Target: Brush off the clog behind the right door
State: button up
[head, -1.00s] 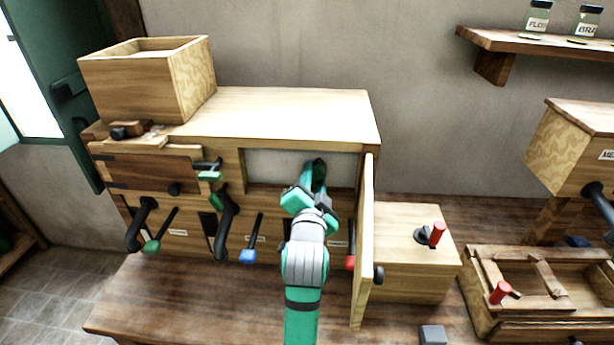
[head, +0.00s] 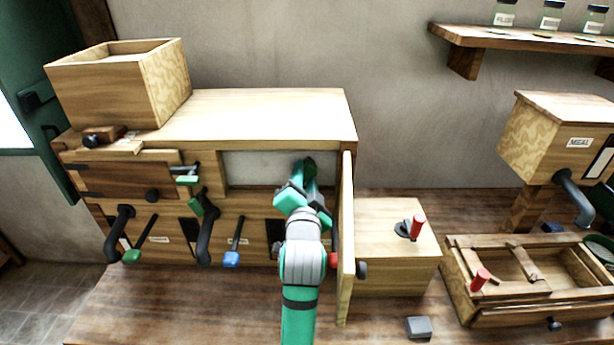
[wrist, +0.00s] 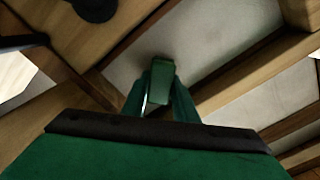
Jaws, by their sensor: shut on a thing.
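The right door (head: 347,240) of the wooden cabinet stands open, swung out toward me, and shows nearly edge-on. My gripper (head: 303,182) reaches into the opening left of this door. It is shut on a green block (wrist: 161,80), which looks like the handle of a brush; no bristles show. In the head view my gripper and arm cover much of the opening. I cannot make out the clog in either view. The left door (head: 125,176) is shut, with a dark wooden panel and green-tipped latches.
An open wooden hopper (head: 115,85) sits on the cabinet top. Levers with blue (head: 232,259) and green (head: 131,257) ends stick out in front. A wooden box (head: 400,240) with a red-handled crank stands right of the door. A grey block (head: 418,327) and slatted tray (head: 500,315) lie farther right.

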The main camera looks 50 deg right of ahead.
jog(key=shift+w+a, duration=0.45)
jog(key=shift+w, duration=0.2)
jog(key=shift+w+a, duration=0.45)
jog(key=shift+w, duration=0.2)
jog(key=shift+w+f, duration=0.1)
jog(key=shift+w, duration=0.05)
grip_shut()
jog(key=shift+w+a, duration=1.65)
jog(key=shift+w, duration=0.2)
jog(key=shift+w+a, duration=1.65)
jog(key=shift+w, duration=0.2)
jog(key=v, duration=0.6)
jog(key=shift+s, duration=0.1)
jog(key=v, duration=0.3)
